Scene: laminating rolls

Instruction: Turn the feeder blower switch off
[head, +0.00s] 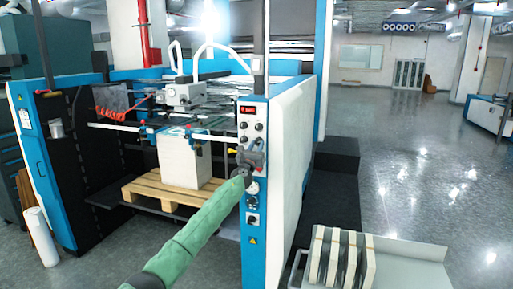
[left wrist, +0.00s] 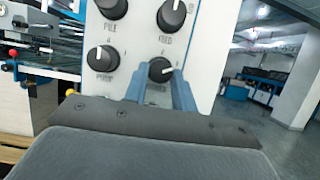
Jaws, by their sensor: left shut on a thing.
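The feeder's control panel (head: 255,205) is a narrow blue-and-white upright face at the machine's near corner. In the left wrist view it carries black rotary knobs with white pointer marks. My left gripper (left wrist: 158,82) has its two blue fingers shut on the lower right knob (left wrist: 160,67), one finger on each side. This knob's white mark points to the right. Its label is hidden, so I cannot read whether it is the blower switch. In the head view the left gripper (head: 250,158) is at the panel and covers that knob. My right gripper is out of view.
Other knobs sit close by: an upper right one (left wrist: 171,15), an upper left one (left wrist: 112,8) and a lower left one (left wrist: 102,58). A red display (head: 248,110) is above. A pallet (head: 150,192) with a paper stack stands left of the panel. The floor at right is open.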

